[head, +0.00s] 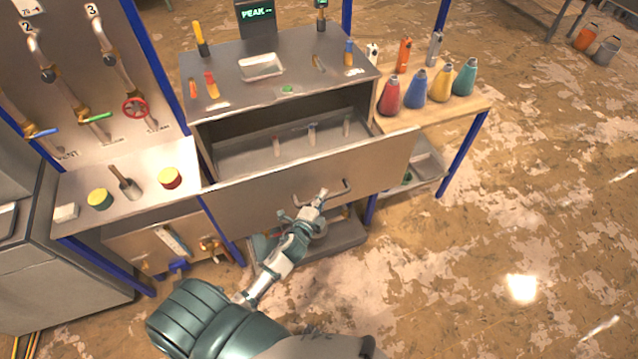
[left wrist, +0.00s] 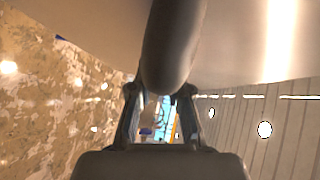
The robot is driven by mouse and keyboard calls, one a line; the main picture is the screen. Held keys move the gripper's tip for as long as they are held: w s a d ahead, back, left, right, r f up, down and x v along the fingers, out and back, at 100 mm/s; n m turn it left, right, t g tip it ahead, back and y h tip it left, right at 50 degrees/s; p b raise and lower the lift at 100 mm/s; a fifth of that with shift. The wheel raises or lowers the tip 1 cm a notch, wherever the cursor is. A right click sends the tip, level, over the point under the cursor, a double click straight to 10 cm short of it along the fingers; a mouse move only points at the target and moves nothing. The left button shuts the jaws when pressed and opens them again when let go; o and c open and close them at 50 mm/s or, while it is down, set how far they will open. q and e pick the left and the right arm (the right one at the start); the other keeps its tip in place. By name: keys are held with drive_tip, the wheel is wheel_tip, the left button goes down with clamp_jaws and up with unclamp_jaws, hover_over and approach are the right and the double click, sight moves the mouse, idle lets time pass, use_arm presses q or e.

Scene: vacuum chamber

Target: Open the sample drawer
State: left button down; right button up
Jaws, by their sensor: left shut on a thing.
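The sample drawer (head: 262,197) is a wide metal drawer under the metal bench top, pulled out so that its inside shows. Several small vial-like items (head: 311,134) stand in it. Its curved bar handle (head: 340,192) is on the front panel. My left gripper (head: 316,203) is at the handle and shut on it. In the left wrist view the handle bar (left wrist: 172,50) runs up between the two fingers (left wrist: 160,105), close to the drawer front (left wrist: 240,45). My right gripper is not in view.
The bench top (head: 225,65) above the drawer carries tools, a small tray (head: 261,67) and a display (head: 256,18). Colored bottles (head: 415,88) stand on a wooden table (head: 440,113) at the right. A valve panel (head: 85,75) is at the left. The floor at the right is open.

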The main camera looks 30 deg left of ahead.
use_arm(q)
drive_tip(key=s+d, duration=0.1)
drive_tip(key=d, duration=0.1)
drive_tip(key=s+d, duration=0.2)
drive_tip(key=shift+s+d, duration=0.1)
drive_tip(key=shift+s, duration=0.1)
drive_tip(key=c, duration=1.4)
unclamp_jaws()
drive_tip(key=shift+c, duration=0.2)
drive_tip(key=o, duration=0.3)
drive_tip(key=shift+w+a+f, duration=0.1)
drive_tip(key=shift+w+a, duration=0.1)
drive_tip(key=shift+a, duration=0.15)
drive_tip(key=shift+o, duration=0.2)
drive_tip(key=s+r, duration=0.1)
drive_tip(key=s, duration=1)
drive_tip(key=shift+s+r, duration=0.25)
drive_tip(key=shift+s, duration=0.05)
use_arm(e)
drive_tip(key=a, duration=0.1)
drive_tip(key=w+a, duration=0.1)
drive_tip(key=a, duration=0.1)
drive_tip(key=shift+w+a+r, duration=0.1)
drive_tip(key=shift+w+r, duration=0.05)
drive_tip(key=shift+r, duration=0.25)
